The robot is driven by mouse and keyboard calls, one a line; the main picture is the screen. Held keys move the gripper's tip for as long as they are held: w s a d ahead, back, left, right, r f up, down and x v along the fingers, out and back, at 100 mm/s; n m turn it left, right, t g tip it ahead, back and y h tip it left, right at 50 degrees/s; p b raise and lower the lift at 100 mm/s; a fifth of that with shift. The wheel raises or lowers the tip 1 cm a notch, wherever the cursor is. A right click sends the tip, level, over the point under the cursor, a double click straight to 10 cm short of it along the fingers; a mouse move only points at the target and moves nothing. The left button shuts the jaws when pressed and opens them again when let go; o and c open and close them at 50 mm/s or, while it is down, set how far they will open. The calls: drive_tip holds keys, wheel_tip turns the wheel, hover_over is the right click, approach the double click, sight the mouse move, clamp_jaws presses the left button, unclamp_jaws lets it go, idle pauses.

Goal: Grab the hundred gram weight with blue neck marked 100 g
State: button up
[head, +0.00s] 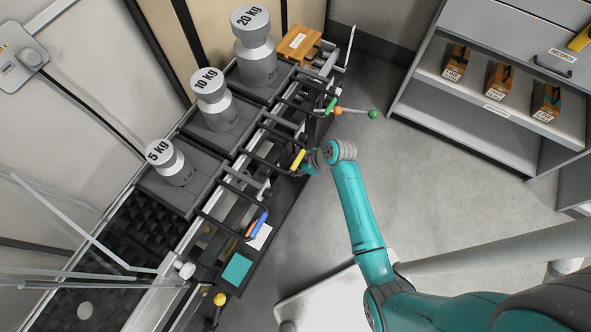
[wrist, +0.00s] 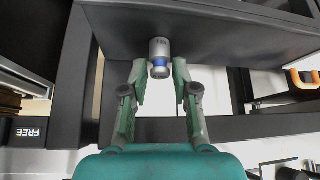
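A small silver weight (wrist: 159,50) with a blue neck shows at the upper middle of the wrist view, against a dark grey surface. Its marking is too small to read. My gripper (wrist: 159,72) is open, with one teal finger on each side of the weight's near end. Gaps show between the fingers and the weight, so I see no grip. In the head view my gripper (head: 311,162) is beside the dark rack, close to a yellow handle. The small weight cannot be made out in the head view.
Large weights marked 5 kg (head: 171,163), 10 kg (head: 214,101) and 20 kg (head: 255,50) stand on dark platforms at left. Black bars (head: 268,160) of the rack lie near my gripper. A grey shelf (head: 490,122) with small boxes is at right. Open floor (head: 420,190) lies between.

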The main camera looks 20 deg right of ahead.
clamp_jaws()
drive_tip(key=shift+r, duration=0.15)
